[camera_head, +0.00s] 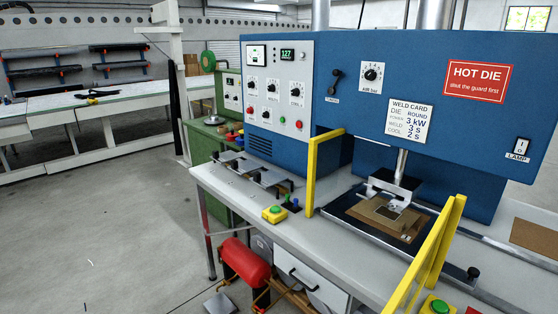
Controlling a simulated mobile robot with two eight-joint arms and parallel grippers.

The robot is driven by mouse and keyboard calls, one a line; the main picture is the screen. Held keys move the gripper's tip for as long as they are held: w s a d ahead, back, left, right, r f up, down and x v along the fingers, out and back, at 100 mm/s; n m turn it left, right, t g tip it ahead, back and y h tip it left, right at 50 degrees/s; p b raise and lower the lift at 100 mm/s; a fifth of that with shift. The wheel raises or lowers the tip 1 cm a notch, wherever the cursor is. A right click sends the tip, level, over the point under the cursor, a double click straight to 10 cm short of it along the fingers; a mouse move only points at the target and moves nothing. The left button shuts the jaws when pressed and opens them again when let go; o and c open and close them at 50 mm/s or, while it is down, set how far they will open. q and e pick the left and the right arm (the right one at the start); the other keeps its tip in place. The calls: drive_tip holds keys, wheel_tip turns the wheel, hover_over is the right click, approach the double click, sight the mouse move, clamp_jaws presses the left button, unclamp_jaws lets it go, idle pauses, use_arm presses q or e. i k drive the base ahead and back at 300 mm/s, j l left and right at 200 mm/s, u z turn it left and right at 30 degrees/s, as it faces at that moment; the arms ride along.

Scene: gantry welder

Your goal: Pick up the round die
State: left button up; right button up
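No gripper of mine shows in the head view. I cannot single out the round die with certainty. A small round metallic piece (214,120) lies on the green cabinet at the left of the blue machine. A metal rack (252,172) with small dark parts lies on the left of the light worktop. Under the press head (395,185) a brown board (388,216) with a small light piece on it lies on a dark plate. The weld card (408,121) on the blue panel reads "DIE ROUND".
Yellow guard posts (312,170) and (432,255) flank the press. Green-topped buttons (274,213) and (436,305) sit near the front edge. A red tank (245,262) and a drawer (307,278) are below the worktop. Open floor lies at the left.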

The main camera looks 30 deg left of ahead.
sight(222, 158)
drive_tip(key=k+u, duration=0.1)
drive_tip(key=k, duration=0.55)
drive_tip(key=u, duration=1.6)
drive_tip(key=i+u, duration=0.45)
drive_tip(key=i+l+u, duration=0.15)
drive_tip(key=i+u, duration=0.3)
drive_tip(key=i+l, duration=0.2)
drive_tip(key=i, duration=0.2)
drive_tip(key=i+l, duration=0.2)
drive_tip(key=i, duration=0.25)
drive_tip(key=i+l, duration=0.2)
drive_tip(key=i, duration=1.05)
drive_tip(key=i+j+z, duration=0.1)
drive_tip(key=i, duration=0.75)
drive_tip(key=i+z, duration=0.5)
drive_tip(key=i, duration=0.2)
drive_tip(key=i+j+z, duration=0.25)
drive_tip(key=i+z, duration=0.2)
drive_tip(key=i, duration=0.2)
drive_tip(key=i+l+z, duration=0.15)
drive_tip(key=i+z, duration=0.6)
drive_tip(key=z, duration=0.2)
drive_tip(key=i+j+z, duration=0.15)
drive_tip(key=i+z, duration=0.3)
drive_tip(key=k, duration=0.05)
